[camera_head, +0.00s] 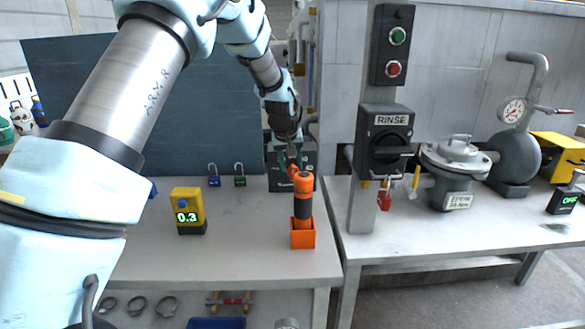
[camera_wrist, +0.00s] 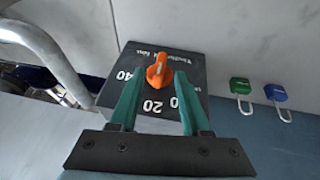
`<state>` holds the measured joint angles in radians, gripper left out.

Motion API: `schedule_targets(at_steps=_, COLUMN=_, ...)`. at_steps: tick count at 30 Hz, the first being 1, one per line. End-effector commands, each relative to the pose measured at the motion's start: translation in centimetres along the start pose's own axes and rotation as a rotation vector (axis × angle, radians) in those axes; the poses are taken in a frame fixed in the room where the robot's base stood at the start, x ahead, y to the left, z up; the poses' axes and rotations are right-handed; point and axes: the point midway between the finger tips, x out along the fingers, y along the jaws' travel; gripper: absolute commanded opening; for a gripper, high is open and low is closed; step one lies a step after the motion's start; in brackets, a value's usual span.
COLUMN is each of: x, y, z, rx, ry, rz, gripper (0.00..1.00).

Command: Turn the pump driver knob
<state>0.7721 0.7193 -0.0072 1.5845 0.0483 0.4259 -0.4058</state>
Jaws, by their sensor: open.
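The orange pump driver knob (camera_wrist: 159,70) sits on a black box (camera_wrist: 198,64) with white numbers 40, 20 and 0 in the wrist view. In the head view the knob (camera_head: 292,171) is small, and the box (camera_head: 276,184) is partly hidden behind an orange-and-black tool. My gripper (camera_wrist: 157,79) is open, its two green fingers pointing at the knob. The fingertips lie to either side of the knob's near end; I cannot tell whether they touch it. In the head view my gripper (camera_head: 290,156) is just above the knob.
The orange-and-black tool (camera_head: 303,205) stands in an orange holder (camera_head: 303,239) in front of the box. A yellow meter (camera_head: 187,207) reads 0.3. Blue (camera_head: 214,181) and green (camera_head: 239,181) padlocks are beside the box. A post with the RINSE switch (camera_head: 386,141) stands right.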

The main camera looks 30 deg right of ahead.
Motion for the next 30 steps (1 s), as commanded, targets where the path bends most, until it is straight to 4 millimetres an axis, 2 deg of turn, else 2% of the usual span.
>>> schedule_targets(at_steps=3, x=1.7, y=0.0, z=0.0, rx=-0.001, ry=-0.002, rz=-0.001, gripper=0.47)
schedule_targets(at_steps=9, x=3.3, y=0.0, z=0.0, rx=-0.001, ry=0.0, rz=0.0, gripper=0.47)
schedule_targets(at_steps=19, x=3.6, y=0.0, z=0.0, rx=-0.001, ry=0.0, rz=0.0, gripper=0.46)
schedule_targets(at_steps=30, x=3.6, y=0.0, z=0.0, rx=-0.001, ry=0.0, rz=0.0, gripper=0.05)
